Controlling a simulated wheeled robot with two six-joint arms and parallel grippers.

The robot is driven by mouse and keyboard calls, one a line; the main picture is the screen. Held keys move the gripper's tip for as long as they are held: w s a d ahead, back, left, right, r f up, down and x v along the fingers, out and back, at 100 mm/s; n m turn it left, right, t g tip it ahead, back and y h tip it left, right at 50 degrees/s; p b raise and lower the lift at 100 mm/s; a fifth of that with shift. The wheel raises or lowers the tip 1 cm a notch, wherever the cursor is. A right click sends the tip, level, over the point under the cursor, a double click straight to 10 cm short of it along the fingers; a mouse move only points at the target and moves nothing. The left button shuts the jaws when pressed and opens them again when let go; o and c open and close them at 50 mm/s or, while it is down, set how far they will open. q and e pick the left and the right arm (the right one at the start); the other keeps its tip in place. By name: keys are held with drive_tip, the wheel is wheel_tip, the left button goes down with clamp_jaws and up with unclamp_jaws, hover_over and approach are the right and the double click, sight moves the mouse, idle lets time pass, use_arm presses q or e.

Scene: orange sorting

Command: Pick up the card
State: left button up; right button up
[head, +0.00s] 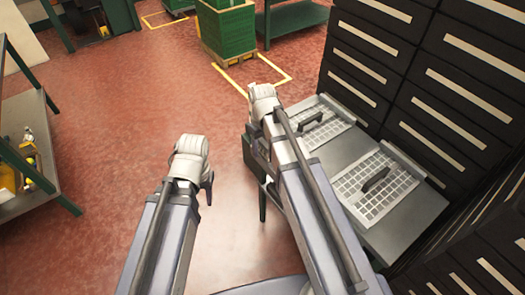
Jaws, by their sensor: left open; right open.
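I cannot make out a card in the head view. My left gripper (207,189) hangs at the end of my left arm above the red floor, with a dark finger showing below the pale wrist. It is open and nothing shows in it. My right gripper (257,155) is beside the left end of the grey worktop (352,147), mostly hidden by my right arm. It is open, and I see nothing held in it.
Two metal grid panels with dark handles, a far one (322,124) and a near one (390,184), lie on the worktop. Dark drawer cabinets (440,90) stand along the right. A shelf cart (35,160) is at the left. Green crates (228,32) stand on a pallet behind. Red floor between is clear.

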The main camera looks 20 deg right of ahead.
clamp_jaws()
idle(0.4)
